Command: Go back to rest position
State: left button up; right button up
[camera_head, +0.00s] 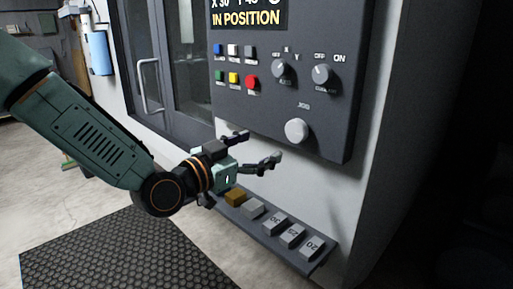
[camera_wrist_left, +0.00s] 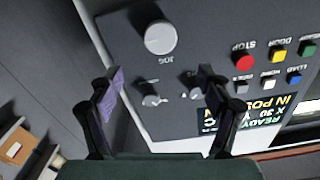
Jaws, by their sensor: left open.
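My left gripper (camera_head: 257,149) is open and empty in front of the machine, below the control panel (camera_head: 345,120) and above the shelf of blocks. Its two fingers stand wide apart in the left wrist view (camera_wrist_left: 162,92), with the panel behind them and nothing between them. The left arm reaches in from the left in the head view. My right gripper is not in view.
A narrow shelf (camera_head: 318,262) holds a brown block (camera_head: 235,197) and several grey blocks. The panel carries coloured buttons, two knobs and a large JOG knob (camera_head: 297,131). A door with a handle (camera_head: 150,87) is at left. A black mat (camera_head: 120,255) lies on the floor.

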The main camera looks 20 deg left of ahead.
aim_at(294, 131)
pick_arm(q)
jog(key=shift+w, duration=0.2)
jog(key=x, duration=1.1)
jog(key=shift+w+d+f, duration=0.1)
jog(key=shift+w, duration=0.25)
jog(key=shift+s, duration=0.1)
